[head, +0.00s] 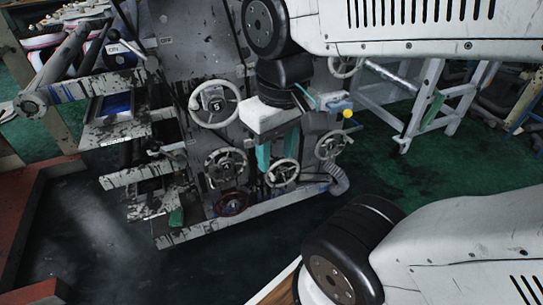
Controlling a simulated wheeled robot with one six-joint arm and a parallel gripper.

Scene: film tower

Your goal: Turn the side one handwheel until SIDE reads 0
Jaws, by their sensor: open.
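Several spoked handwheels are on the front of the machine. A pale one with a marked square hub (214,104) is at upper left. A darker wheel (226,168) is below it. A pale wheel (283,173) is to the right, and another wheel (333,145) is further right. I cannot tell which is side one; no SIDE reading is legible. My gripper (277,156) points down with its teal fingers apart, in front of the panel just above the lower middle wheel. I cannot tell whether it touches that wheel. My wrist hides part of the panel.
A red ring-shaped part (232,204) sits low on the machine. Paint-spattered rollers and ledges (120,178) project at left. A ribbed hose (339,180) curves at lower right. A white frame (425,110) stands behind. Green floor (440,165) is open at right.

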